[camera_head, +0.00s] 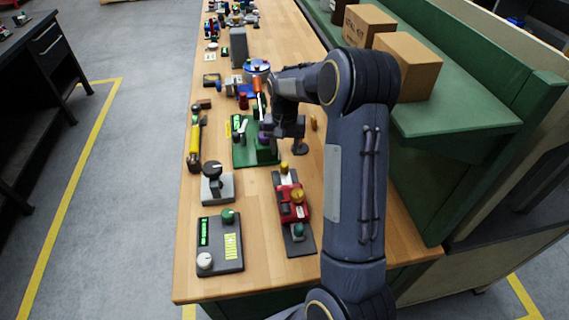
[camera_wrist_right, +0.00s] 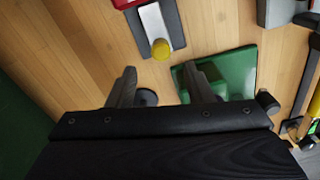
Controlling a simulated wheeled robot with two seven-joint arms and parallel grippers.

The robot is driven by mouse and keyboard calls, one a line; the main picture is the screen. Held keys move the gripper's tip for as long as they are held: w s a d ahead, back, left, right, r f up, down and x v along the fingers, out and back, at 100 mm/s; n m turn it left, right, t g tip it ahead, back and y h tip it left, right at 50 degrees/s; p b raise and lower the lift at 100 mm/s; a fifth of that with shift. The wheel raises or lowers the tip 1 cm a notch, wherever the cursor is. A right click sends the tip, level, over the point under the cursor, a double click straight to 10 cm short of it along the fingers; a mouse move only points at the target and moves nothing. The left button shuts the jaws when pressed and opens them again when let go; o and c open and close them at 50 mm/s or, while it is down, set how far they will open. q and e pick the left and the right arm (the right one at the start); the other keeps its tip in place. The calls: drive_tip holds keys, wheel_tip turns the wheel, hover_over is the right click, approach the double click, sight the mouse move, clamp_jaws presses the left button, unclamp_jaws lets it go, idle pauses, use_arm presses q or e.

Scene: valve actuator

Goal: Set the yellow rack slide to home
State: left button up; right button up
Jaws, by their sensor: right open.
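My right gripper (camera_head: 277,131) is open and empty above the bench, by the right edge of a green-based fixture (camera_head: 243,153). In the right wrist view its two fingers (camera_wrist_right: 163,80) are apart, with wood and the green plate's edge (camera_wrist_right: 238,70) below. A dark base plate with a red block (camera_head: 289,205) lies nearer on the bench. A yellow knob (camera_head: 284,168) stands at its far end, also in the right wrist view (camera_wrist_right: 160,49), apart from the fingers. A long yellow part with dark ends (camera_head: 195,140) lies at the bench's left edge. I cannot tell which is the rack slide.
A grey block with a dark knob (camera_head: 217,183) and a dark control box (camera_head: 220,243) stand front left. A small black disc (camera_head: 300,148) is beside the gripper. Cardboard boxes (camera_head: 407,65) sit on the green shelf (camera_head: 455,110). Bare wood shows near the front edge.

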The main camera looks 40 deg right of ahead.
sight(284, 164)
wheel_tip(284, 164, down, 7)
drive_tip(key=b, duration=0.4)
drive_tip(key=shift+a+b, duration=0.1)
drive_tip(key=shift+b, duration=0.3)
drive_tip(key=shift+c, duration=0.2)
clamp_jaws()
